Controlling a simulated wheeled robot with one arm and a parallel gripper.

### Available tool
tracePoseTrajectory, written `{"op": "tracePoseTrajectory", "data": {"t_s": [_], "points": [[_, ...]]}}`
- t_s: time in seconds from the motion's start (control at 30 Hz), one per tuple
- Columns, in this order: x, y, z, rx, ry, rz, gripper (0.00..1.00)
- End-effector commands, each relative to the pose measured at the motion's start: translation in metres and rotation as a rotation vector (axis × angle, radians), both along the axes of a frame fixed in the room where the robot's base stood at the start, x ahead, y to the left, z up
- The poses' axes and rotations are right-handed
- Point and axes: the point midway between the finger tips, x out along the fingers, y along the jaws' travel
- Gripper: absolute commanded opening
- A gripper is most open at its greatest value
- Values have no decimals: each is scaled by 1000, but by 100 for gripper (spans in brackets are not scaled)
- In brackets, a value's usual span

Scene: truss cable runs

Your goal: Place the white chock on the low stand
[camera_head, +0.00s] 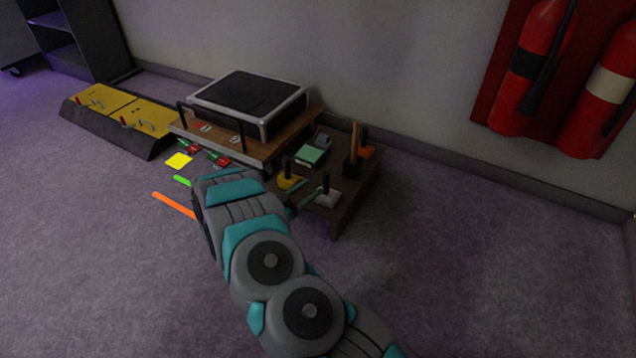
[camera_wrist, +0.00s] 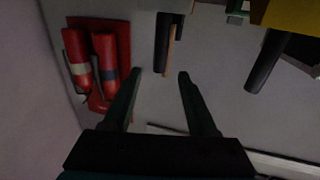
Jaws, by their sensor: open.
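The white chock (camera_head: 328,198) has an upright black handle and sits near the front corner of a low dark-brown stand (camera_head: 350,203) in the head view. I cannot make it out in the wrist view. My gripper (camera_head: 303,192) is open and empty, its fingers pointing right, close to the white chock and a yellow chock (camera_head: 289,182). My forearm hides part of this side.
The stand also holds a green block (camera_head: 309,155), an orange chock (camera_head: 366,152) and a dark block with a tall stick (camera_head: 352,160). A wooden platform (camera_head: 283,148) carries a black-topped case (camera_head: 248,95). Fire extinguishers (camera_head: 535,65) hang right. The floor right is clear.

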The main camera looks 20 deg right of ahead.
Motion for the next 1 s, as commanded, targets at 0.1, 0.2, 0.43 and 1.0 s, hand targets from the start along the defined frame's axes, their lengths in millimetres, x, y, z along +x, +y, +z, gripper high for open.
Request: {"op": "tracePoseTrajectory", "data": {"t_s": [0.1, 0.2, 0.43, 1.0], "points": [[-2, 7, 0, 2, 0, 2, 58], [4, 13, 1, 37, -2, 22, 58], [57, 62, 10, 326, 2, 221, 58], [64, 245, 145, 915, 233, 920, 58]]}}
